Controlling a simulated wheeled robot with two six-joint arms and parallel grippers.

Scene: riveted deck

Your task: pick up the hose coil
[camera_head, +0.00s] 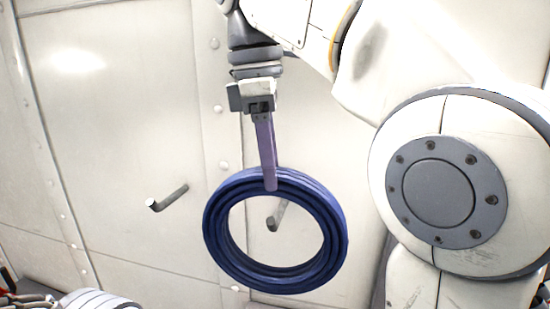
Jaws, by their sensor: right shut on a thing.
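The hose coil (222,249) is a dark blue ring of several stacked turns, near the middle of the head view. It hangs upright in front of the pale wall. My right gripper (269,186) comes down from above and is shut on the top of the coil's ring. One purple finger lies over the front of the ring; the other finger is hidden. A grey peg (277,216) shows through the coil's opening. I cannot tell whether the coil touches this peg.
A second grey peg (168,198) sticks out of the riveted wall (120,110) left of the coil and is bare. The wall between this peg and the left seam is clear. My right arm fills the right side of the view.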

